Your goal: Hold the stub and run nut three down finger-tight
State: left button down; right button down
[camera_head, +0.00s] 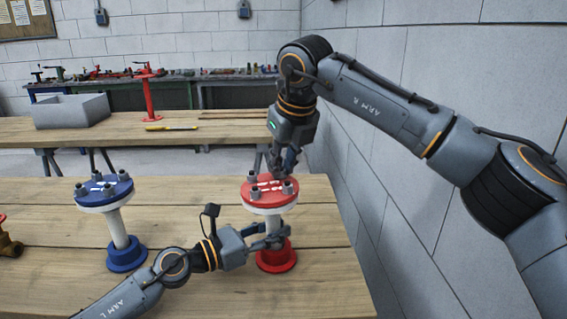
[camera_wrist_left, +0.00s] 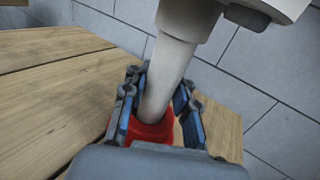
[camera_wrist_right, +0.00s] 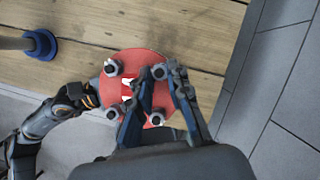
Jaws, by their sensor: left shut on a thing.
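The red-flanged stub (camera_head: 269,202) stands upright on the bench at right, with a white pipe and a red base (camera_head: 276,261). Its red top flange shows in the right wrist view (camera_wrist_right: 124,62), with several grey nuts or studs and white marks. I cannot read which is number three. My left gripper (camera_head: 270,241) is shut around the stub's white pipe, just above the base; the pipe (camera_wrist_left: 166,85) shows between its fingers. My right gripper (camera_wrist_right: 162,77) points down over the flange, fingers apart, with one grey nut (camera_wrist_right: 160,72) close to its fingertips. Contact there is unclear.
A blue-flanged stub (camera_head: 104,190) stands to the left on the same bench (camera_head: 190,225). A block wall (camera_head: 385,200) rises close on the right. A grey bin (camera_head: 72,110) sits on the bench behind.

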jog(key=shift+d+m, duration=0.1)
jog(key=shift+m, duration=0.2)
jog(key=m, duration=0.1)
jog(key=m+h, duration=0.1)
jog(key=m, duration=0.1)
jog(key=shift+a+t+h, duration=0.2)
jog(key=shift+t+h, duration=0.1)
jog(key=m+h, duration=0.1)
jog(key=m, duration=0.4)
jog(key=shift+a+h, duration=0.2)
jog(key=shift+h, duration=0.2)
jog(key=m, duration=0.1)
jog(key=m+h, duration=0.1)
jog(key=m, duration=0.1)
jog(key=shift+w+a+m, duration=0.1)
jog(key=shift+a+m, duration=0.1)
jog(key=shift+m, duration=0.1)
jog(key=shift+w+a+m+g+h, duration=0.1)
jog(key=shift+m+g+h, duration=0.35)
jog(key=shift+m, duration=0.65)
jog(key=shift+w+m+g+h, duration=0.1)
jog(key=shift+m+g+h, duration=0.3)
jog(key=shift+m, duration=0.7)
jog(key=c, duration=1.3)
grip_release()
jog(key=shift+o, duration=0.2)
jog(key=shift+a, duration=0.1)
